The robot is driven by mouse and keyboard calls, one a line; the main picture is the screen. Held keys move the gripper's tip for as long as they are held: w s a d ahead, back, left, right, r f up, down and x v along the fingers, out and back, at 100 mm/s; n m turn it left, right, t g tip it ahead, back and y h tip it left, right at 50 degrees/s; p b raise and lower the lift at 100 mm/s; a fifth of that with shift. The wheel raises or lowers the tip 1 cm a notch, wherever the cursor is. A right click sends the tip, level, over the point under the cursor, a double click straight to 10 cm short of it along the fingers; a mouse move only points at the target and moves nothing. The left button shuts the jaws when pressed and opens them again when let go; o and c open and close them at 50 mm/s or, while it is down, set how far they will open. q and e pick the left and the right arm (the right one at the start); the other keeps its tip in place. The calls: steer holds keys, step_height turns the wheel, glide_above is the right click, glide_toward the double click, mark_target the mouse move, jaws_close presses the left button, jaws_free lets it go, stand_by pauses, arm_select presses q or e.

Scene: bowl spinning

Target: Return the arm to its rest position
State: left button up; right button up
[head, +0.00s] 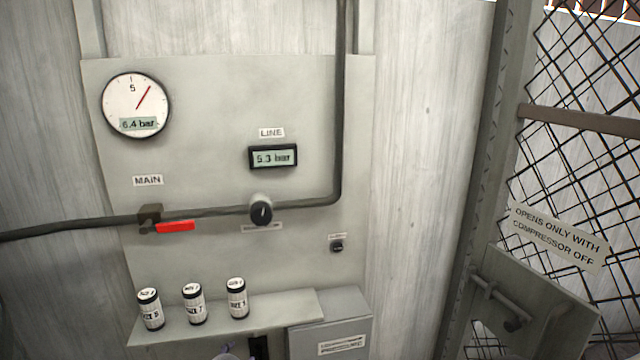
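Neither of my grippers can be made out in the head view, and no arm of mine clearly shows. A pale rounded shape and a dark upright piece show at the bottom edge below the shelf; they are too cut off to identify. The wall panel (215,90) carries a round gauge (136,105) reading 6.4 bar and a line display (273,157) that appears to read 5.3 bar. A red lever (175,227) lies nearly level along the pipe under the MAIN label. A black knob (261,211) sits on the pipe below the line display.
Three labelled cans (194,304) stand upright on a shelf (270,309). A grey box (330,322) is right of it. A small black knob (337,246) sits above the box. A mesh gate (575,120) with a sign (558,238) and a bolt (495,302) stands at the right.

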arm_select(q)
steer(key=s+d+f+m+g+h, duration=0.1)
steer(key=s+d+f+m+g, duration=0.15)
steer(key=f, duration=0.45)
steer(key=s+d+f+m+g, duration=0.1)
steer(key=s+f, duration=0.2)
steer(key=f, duration=0.5)
steer(key=s+d+f+m+g+h, duration=0.1)
steer(key=s+d+f+m+g, duration=0.1)
steer(key=s+f, duration=0.6)
steer(key=s+d+f+m+g+h, duration=0.2)
steer(key=s+d+f+g, duration=0.3)
steer(key=s+f, duration=0.4)
steer(key=s+m, duration=0.1)
steer(key=s, duration=0.4)
steer(key=shift+s+f+p, duration=0.25)
steer(key=shift+s+p, duration=0.05)
steer(key=shift+s, duration=0.05)
steer(key=shift+d, duration=0.1)
